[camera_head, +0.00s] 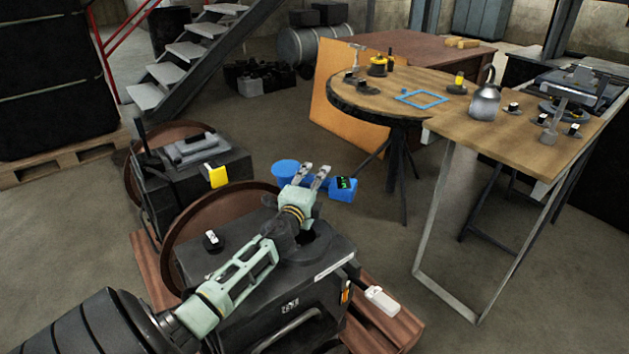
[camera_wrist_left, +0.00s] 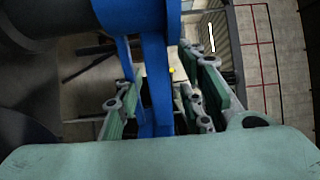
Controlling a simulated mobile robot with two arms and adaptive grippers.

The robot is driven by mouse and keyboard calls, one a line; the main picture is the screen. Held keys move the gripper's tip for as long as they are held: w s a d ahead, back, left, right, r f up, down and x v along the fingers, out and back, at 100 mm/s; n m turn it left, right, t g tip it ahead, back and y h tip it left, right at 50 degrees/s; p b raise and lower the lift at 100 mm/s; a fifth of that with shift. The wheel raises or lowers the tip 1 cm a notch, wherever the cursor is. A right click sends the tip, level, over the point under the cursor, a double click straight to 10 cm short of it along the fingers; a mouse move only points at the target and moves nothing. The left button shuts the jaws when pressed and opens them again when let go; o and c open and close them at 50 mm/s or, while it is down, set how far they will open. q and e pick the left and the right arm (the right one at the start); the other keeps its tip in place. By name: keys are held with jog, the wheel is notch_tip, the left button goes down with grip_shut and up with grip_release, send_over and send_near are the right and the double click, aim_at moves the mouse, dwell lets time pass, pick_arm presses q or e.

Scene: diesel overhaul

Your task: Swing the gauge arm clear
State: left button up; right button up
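The blue gauge arm shows in the head view as a blue round part (camera_head: 286,172) and a blue box with a dark, green-lit display (camera_head: 343,190), beyond the black engine block (camera_head: 285,285). My left gripper (camera_head: 313,173) is above the block's far edge, its two fingers apart. In the left wrist view a blue bar of the gauge arm (camera_wrist_left: 152,80) runs between the fingers (camera_wrist_left: 157,108), with a gap visible on the right side. Whether a finger touches the bar is unclear. The gripper hides part of the gauge arm in the head view. My right gripper is not in view.
A second dark machine (camera_head: 195,170) with a yellow part stands behind on the left. A white handle-like part (camera_head: 381,300) sticks out at the block's right. The wooden table (camera_head: 540,140) with tools stands at right. Floor between block and table is clear.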

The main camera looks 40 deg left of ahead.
pick_arm(q)
jog(key=shift+c, duration=0.2)
grip_shut()
dwell(0.5)
